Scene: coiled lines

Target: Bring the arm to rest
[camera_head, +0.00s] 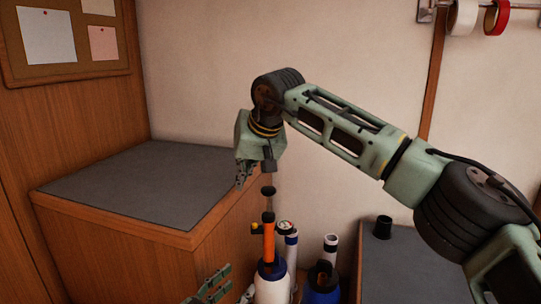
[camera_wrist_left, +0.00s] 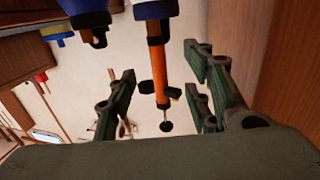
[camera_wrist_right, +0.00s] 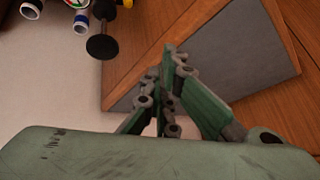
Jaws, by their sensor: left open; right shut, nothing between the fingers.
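My right arm (camera_head: 350,133) comes in from the right of the head view and bends down at the wrist. Its gripper (camera_head: 243,173) points down above the grey-topped cabinet's right edge. In the right wrist view the gripper's fingers (camera_wrist_right: 166,62) are together and empty. My left gripper (camera_head: 213,286) shows only partly at the bottom of the head view. In the left wrist view its fingers (camera_wrist_left: 165,90) are wide apart. An orange tube with black fittings (camera_wrist_left: 159,70) shows in the gap between them; I cannot tell its depth or whether it touches.
A wooden cabinet's grey top (camera_head: 140,185) is bare. A black cup (camera_head: 383,227) stands on a grey surface at right. Tape rolls (camera_head: 463,17) hang at top right.

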